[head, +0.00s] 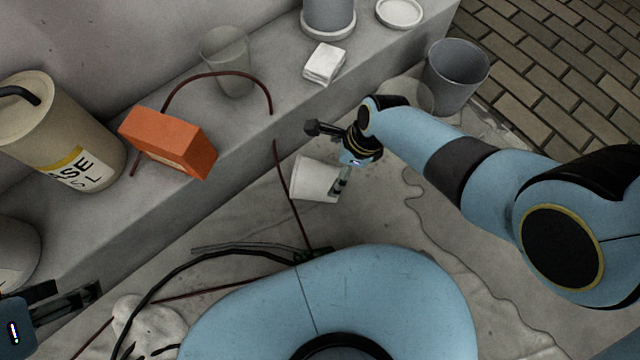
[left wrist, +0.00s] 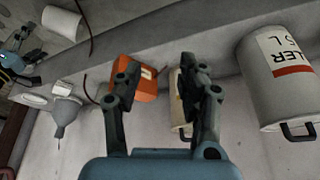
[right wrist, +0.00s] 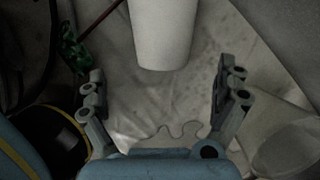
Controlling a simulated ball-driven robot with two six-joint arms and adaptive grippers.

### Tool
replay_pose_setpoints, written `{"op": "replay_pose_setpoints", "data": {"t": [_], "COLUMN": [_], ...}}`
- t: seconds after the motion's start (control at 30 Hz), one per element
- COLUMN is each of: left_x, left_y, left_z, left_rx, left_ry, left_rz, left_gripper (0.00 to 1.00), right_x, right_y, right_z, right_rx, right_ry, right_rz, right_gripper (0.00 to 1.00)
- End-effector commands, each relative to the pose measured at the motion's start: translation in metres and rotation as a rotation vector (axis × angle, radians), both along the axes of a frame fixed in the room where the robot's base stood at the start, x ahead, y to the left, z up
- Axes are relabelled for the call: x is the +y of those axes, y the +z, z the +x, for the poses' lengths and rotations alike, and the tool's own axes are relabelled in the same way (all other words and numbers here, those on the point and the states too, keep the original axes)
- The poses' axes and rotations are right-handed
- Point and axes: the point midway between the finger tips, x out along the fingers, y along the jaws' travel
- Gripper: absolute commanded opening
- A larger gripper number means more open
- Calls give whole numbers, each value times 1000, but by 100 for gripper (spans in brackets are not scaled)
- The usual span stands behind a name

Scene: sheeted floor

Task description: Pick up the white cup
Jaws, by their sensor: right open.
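The white cup (head: 315,179) is over the sheeted floor below the ledge, near the middle of the head view. I cannot tell whether it stands or lies. My right gripper (head: 328,157) is beside it, with one finger in front of the cup's right side in that view. In the right wrist view the cup (right wrist: 163,35) is ahead of the open fingers of my right gripper (right wrist: 166,78), with clear gaps on both sides; its far end is cut off. My left gripper (head: 80,297) is at the lower left. In the left wrist view its fingers (left wrist: 158,75) are apart and empty.
A grey bucket (head: 455,78) stands right of the ledge. A crumpled white cloth (head: 148,325) lies lower left.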

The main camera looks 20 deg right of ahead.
Motion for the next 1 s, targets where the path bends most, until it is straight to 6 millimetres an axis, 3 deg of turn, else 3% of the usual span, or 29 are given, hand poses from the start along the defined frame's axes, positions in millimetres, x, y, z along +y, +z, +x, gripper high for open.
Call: {"op": "replay_pose_setpoints", "data": {"t": [0.57,1.0], "left_x": [-1,-3], "left_y": [-53,-62], "left_z": [14,11], "left_rx": [-339,-495], "left_ry": [-6,-18], "left_rz": [-8,-13], "left_gripper": [40,40], "right_x": [14,19], "right_y": [-44,-57], "right_z": [11,15], "right_rx": [14,12], "right_ry": [-45,-44], "right_rz": [16,14], "right_gripper": [100,100]}}
